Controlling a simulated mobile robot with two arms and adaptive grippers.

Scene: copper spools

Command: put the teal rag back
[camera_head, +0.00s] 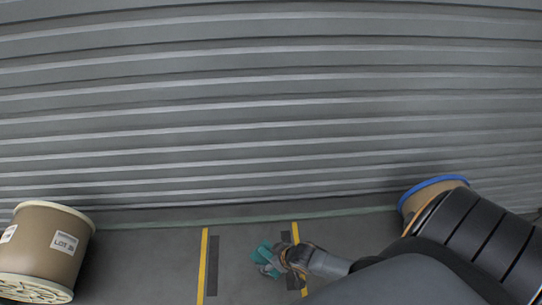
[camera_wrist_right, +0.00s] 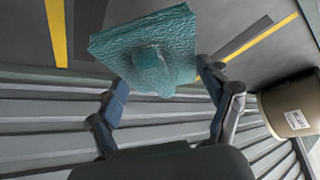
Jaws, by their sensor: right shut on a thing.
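The teal rag (camera_wrist_right: 150,50) is crumpled and sits between the fingertips of my right gripper (camera_wrist_right: 163,90) in the right wrist view. In the head view the teal rag (camera_head: 265,257) shows at the tip of my right gripper (camera_head: 276,262). The gripper is shut on the rag, which appears held above the floor between two yellow lines. The rag hides part of the fingertips. My left gripper is in neither view.
A copper spool (camera_head: 50,245) with a lot label stands at the left. Another spool with a blue rim (camera_head: 432,184) stands at the right, partly behind my arm. A grey ribbed shutter (camera_head: 250,110) fills the back.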

